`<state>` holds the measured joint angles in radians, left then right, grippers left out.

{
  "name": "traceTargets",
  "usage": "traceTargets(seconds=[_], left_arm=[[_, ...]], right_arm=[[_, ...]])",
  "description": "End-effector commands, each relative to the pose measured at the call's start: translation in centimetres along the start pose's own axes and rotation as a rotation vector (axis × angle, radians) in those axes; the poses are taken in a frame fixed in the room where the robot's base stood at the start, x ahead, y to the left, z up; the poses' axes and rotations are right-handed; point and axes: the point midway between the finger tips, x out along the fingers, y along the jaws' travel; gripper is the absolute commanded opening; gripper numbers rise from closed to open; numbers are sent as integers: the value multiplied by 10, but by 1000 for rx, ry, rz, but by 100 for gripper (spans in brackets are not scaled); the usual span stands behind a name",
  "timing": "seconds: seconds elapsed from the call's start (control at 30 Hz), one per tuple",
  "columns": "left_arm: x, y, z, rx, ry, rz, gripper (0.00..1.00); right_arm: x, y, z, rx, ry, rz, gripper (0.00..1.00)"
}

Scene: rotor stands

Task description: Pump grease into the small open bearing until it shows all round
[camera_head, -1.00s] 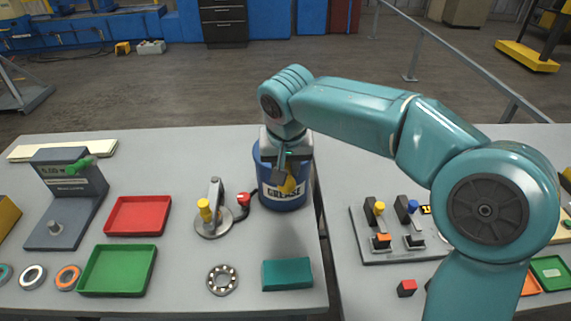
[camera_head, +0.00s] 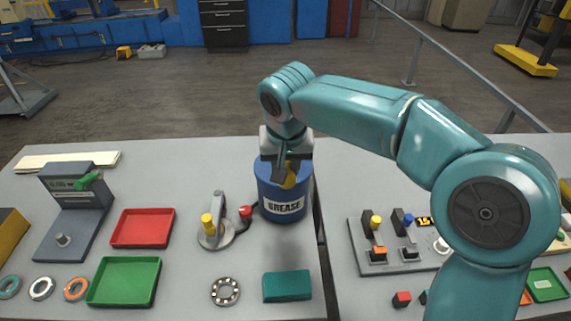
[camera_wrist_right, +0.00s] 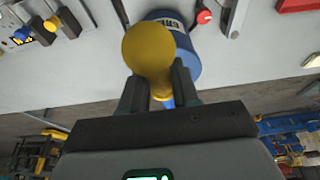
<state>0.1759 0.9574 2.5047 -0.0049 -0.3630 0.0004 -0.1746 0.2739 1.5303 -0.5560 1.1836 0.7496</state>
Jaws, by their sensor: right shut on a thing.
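A blue pail labelled GREASE (camera_head: 283,206) stands near the table's right edge. My right gripper (camera_head: 290,172) is above its front, shut on a yellow knob (camera_head: 288,181). The wrist view shows the yellow knob (camera_wrist_right: 150,55) between the two fingers, with the blue pail (camera_wrist_right: 184,52) behind it. The small open bearing (camera_head: 225,291) lies flat near the front edge, apart from the gripper; whether grease shows in it is too small to tell. A dark hose runs from the pail toward a red knob (camera_head: 246,211). My left gripper is not in view.
A lever stand with a yellow knob (camera_head: 214,230) is left of the pail. A teal block (camera_head: 287,286) lies right of the bearing. Red (camera_head: 142,228) and green (camera_head: 124,281) trays sit left. A switch panel (camera_head: 378,268) is on the right-hand table, past a gap.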

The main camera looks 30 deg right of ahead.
Motion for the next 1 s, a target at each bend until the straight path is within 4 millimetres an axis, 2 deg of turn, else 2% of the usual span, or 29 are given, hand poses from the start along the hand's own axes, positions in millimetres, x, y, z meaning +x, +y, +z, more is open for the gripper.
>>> traceTargets(seconds=[0.07, 0.1, 0.13, 0.17, 0.53, 1.0], left_arm=[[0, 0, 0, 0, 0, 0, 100], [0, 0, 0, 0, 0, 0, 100], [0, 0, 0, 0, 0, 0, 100], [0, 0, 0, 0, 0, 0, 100], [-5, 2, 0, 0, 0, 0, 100], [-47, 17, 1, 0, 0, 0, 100]], right_arm=[[-1, 0, 1, 0, -2, -1, 13], [-1, 0, 1, 0, -2, -1, 43], [-1, 0, 1, 0, -2, -1, 53], [-1, 0, 1, 0, -2, -1, 55], [-6, 0, -1, 0, -2, -1, 55], [-56, 0, -17, 1, -2, -1, 55]])
